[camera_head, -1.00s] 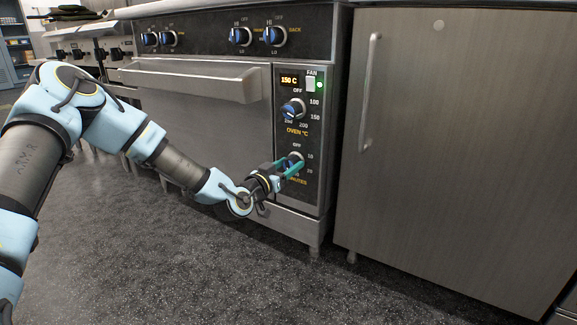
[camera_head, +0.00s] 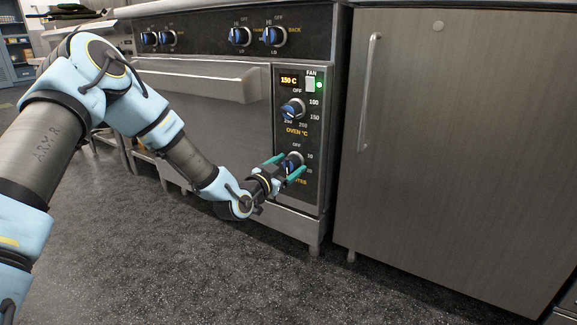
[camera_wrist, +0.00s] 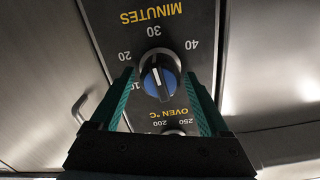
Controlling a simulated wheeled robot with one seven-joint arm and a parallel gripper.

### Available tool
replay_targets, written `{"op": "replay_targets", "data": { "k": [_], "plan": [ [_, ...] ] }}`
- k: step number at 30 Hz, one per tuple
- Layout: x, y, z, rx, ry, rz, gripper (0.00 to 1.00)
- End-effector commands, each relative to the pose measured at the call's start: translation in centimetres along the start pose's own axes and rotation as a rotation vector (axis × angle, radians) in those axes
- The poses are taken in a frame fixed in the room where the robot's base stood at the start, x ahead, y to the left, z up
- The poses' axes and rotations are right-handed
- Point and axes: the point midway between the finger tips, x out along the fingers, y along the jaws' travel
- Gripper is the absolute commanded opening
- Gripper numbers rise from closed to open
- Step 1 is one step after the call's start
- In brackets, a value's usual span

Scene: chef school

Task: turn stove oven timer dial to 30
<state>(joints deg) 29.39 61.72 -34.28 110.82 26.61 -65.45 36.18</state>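The timer dial (camera_head: 293,161) is the blue and black knob low on the stove's control panel, above the word MINUTES. In the wrist view the dial (camera_wrist: 161,74) appears upside down, with marks 10, 20, 30 and 40 around it. It has a white pointer line; I cannot tell for sure which mark it points to. My gripper (camera_head: 289,167) is open in front of the dial. In the wrist view its teal fingers (camera_wrist: 158,78) stand on either side of the knob, with gaps between. Part of the MINUTES label is hidden behind a finger in the head view.
The oven temperature dial (camera_head: 292,109) sits just above the timer dial, under a display (camera_head: 290,80) reading 150 C. The oven door handle (camera_head: 200,78) juts out at the left. A steel cabinet (camera_head: 460,150) stands at the right. The floor in front is clear.

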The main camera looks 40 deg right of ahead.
Motion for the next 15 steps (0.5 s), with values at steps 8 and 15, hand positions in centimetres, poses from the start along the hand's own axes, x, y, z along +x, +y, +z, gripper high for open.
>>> {"op": "replay_targets", "data": {
  "k": [8, 15],
  "plan": [
    [0.0, 0.0, 0.0, -0.001, 0.000, 0.000, 0.87],
    [-2.2, -0.1, -0.2, -0.001, -0.002, 0.001, 0.87]
  ]
}}
